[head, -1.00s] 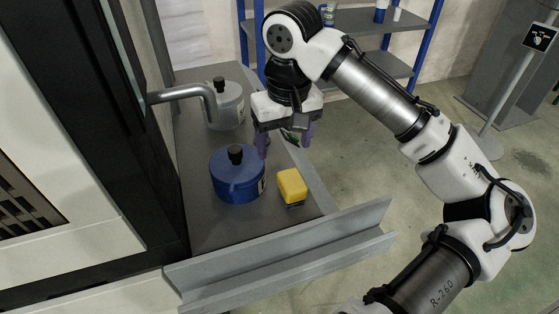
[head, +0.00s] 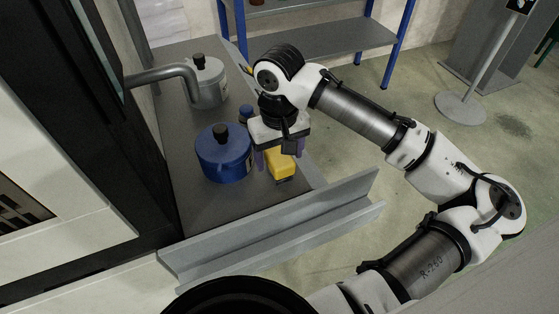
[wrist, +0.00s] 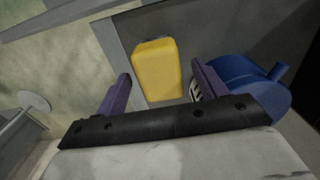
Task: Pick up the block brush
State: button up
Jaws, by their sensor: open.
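The block brush is a yellow block (head: 281,166) with a dark underside, resting on the dark grey bench top right of the blue pot. My gripper (head: 280,158) hangs over it, its purple fingers apart, and partly hides its top in the head view. In the wrist view the yellow block (wrist: 157,70) lies between and beyond the two open fingers of my gripper (wrist: 160,88). The jaws are empty. I cannot tell how far above the block the fingertips are.
The blue lidded pot (head: 222,160) stands close beside the gripper's left finger. A grey lidded pot (head: 206,84) and a small blue item (head: 246,114) are farther back. A metal pipe (head: 165,76) juts over the bench. An angled metal channel (head: 275,232) runs along the front edge.

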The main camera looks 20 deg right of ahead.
aim_at(280, 156)
jog(key=shift+f, duration=1.35)
jog(key=c, duration=1.1)
jog(key=shift+r, duration=0.15)
notch_tip(280, 156, up, 20)
jog(key=shift+f+b, duration=0.1)
jog(key=shift+b, duration=0.3)
